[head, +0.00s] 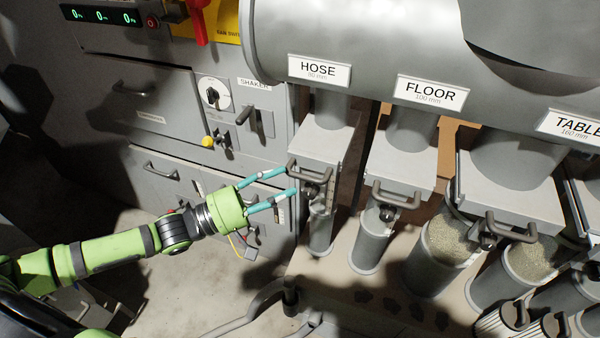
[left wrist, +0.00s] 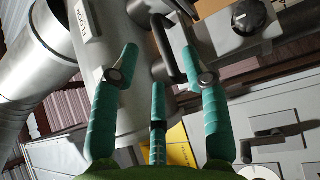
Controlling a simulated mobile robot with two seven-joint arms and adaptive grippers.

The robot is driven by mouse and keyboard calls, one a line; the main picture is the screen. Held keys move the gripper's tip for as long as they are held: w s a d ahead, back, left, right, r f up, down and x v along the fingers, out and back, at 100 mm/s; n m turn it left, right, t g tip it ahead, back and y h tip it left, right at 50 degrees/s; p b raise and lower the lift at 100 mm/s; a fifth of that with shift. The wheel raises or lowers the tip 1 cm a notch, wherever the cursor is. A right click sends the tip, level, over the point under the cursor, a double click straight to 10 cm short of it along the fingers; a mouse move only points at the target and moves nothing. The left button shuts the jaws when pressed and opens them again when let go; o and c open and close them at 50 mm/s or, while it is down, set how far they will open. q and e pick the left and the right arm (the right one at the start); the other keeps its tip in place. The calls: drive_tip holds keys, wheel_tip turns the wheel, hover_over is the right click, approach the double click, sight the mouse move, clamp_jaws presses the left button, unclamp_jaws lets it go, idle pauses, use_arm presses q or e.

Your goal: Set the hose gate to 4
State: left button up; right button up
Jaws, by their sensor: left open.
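The hose gate (head: 322,150) is a grey box on the pipe under the HOSE label (head: 319,70) in the head view. Its dark U-shaped handle (head: 310,171) is at the front, with a dark knob just below it. Faint marks beside the handle are too small to read. My left gripper (head: 291,181), with teal fingers, is open, its fingertips close to the handle's left side. In the left wrist view the open fingers (left wrist: 160,58) spread around a dark handle bar (left wrist: 168,48); I cannot tell whether they touch it. My right gripper is not in view.
The floor gate (head: 402,170) and the table gate (head: 505,195) stand to the right, with similar handles. A grey cabinet (head: 130,110) with a shaker panel, dial and lever is behind my left arm. Clear cylinders hang below the gates. Open floor is at lower left.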

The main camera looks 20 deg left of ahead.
sight(302, 178)
use_arm(q)
drive_tip(key=p+x, duration=0.1)
drive_tip(key=x, duration=0.3)
drive_tip(key=shift+w+d+r, duration=0.1)
drive_tip(key=shift+r, duration=0.05)
drive_tip(key=shift+w+d, duration=0.45)
drive_tip(key=shift+d, duration=0.05)
clamp_jaws()
